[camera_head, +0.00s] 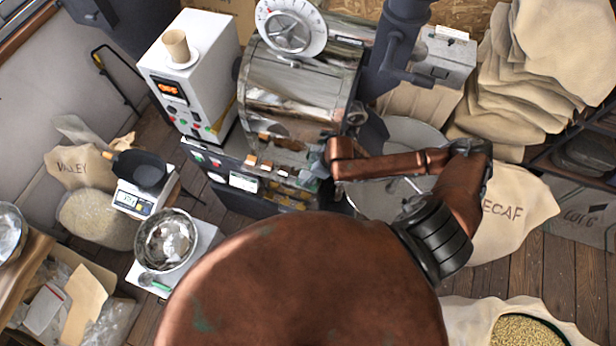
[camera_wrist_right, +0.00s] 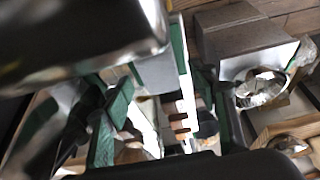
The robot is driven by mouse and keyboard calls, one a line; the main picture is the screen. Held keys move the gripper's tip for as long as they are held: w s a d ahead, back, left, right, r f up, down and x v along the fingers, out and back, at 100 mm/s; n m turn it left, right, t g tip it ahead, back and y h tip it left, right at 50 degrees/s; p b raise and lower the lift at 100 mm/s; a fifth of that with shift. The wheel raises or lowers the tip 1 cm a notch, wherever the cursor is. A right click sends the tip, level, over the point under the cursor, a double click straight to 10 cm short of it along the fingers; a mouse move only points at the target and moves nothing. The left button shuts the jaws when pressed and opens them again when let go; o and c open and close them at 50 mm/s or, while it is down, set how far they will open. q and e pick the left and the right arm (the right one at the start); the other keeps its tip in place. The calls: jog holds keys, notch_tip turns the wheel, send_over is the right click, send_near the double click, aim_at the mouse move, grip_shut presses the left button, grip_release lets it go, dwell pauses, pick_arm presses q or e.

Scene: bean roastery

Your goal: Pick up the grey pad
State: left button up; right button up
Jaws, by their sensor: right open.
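My right arm reaches in from the right in the head view. Its gripper (camera_head: 312,166) is at the front of the roaster (camera_head: 295,85), above the ledge under the drum. The gripper is small and blends with the machine there. In the right wrist view the right gripper (camera_wrist_right: 165,122) is open, with green-faced fingers apart on both sides. Small brown and pale blocks (camera_wrist_right: 178,120) show beyond the gap between them. I cannot pick out the grey pad with certainty in either view. My left gripper is not in view.
A white control box (camera_head: 190,75) with a cup stands left of the roaster. A scale (camera_head: 140,198) with a dark pan and a metal bowl (camera_head: 166,240) are at lower left. Sacks (camera_head: 545,75) are piled at right. A round cooling tray (camera_head: 400,140) lies beneath my right arm.

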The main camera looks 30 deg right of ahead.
jog(key=shift+f, duration=0.15)
jog(key=c, duration=1)
jog(key=shift+c, duration=0.2)
jog(key=shift+w+r, duration=0.1)
jog(key=shift+r, duration=0.55)
jog(key=s+a+r+p, duration=0.4)
jog(key=s+a+r, duration=0.4)
jog(key=s+r, duration=0.3)
jog(key=shift+s+r, duration=0.3)
jog(key=shift+r, duration=0.1)
